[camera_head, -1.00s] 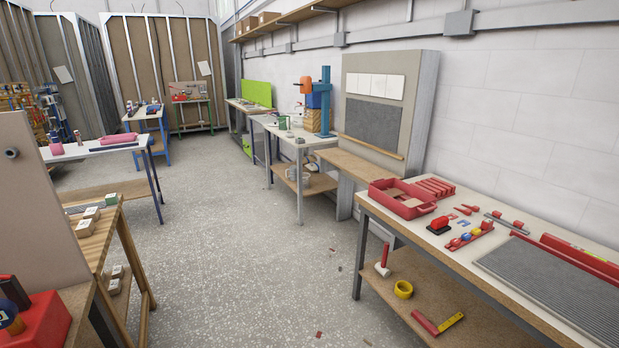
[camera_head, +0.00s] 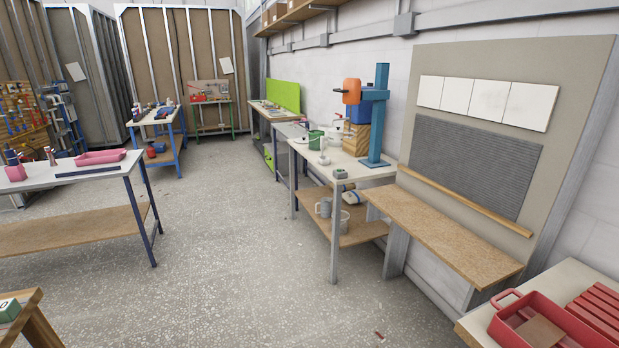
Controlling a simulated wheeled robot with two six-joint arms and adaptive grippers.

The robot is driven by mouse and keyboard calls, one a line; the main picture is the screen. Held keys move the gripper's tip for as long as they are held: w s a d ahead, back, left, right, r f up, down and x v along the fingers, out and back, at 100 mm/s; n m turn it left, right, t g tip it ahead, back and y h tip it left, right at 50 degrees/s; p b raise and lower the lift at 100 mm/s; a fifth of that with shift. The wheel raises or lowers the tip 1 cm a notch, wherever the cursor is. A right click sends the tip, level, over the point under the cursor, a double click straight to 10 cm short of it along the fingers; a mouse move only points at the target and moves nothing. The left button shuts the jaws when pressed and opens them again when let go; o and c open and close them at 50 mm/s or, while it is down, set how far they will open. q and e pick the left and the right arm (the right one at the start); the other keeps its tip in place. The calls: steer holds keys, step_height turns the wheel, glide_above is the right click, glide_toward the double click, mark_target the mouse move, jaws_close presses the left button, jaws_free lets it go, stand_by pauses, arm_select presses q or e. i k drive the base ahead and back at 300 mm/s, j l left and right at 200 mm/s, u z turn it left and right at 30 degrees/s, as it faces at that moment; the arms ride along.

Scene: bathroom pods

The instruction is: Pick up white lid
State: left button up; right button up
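I cannot clearly make out a white lid. On the white table (camera_head: 373,171) in the middle right, small items stand close together: a green container (camera_head: 316,139), a small pale thing (camera_head: 323,158) in front of it, and a small grey-green thing (camera_head: 340,173) near the front edge. A white and blue thing (camera_head: 338,131) stands behind the green container. They are too small to tell whether one is a lid. Neither of my grippers is in view.
A blue stand (camera_head: 379,120) with an orange head rises from the white table. A wooden bench (camera_head: 445,235) and a table with a red tray (camera_head: 500,325) are at the right. A white-topped table (camera_head: 75,172) is at the left.

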mark_target(324, 126)
steer(key=i, duration=1.15)
steer(key=i+z, duration=0.1)
steer(key=i, duration=1.05)
steer(key=i+j, duration=0.2)
steer(key=i, duration=0.9)
steer(key=i+j+z, duration=0.2)
steer(key=i, duration=0.4)
steer(key=l, duration=0.1)
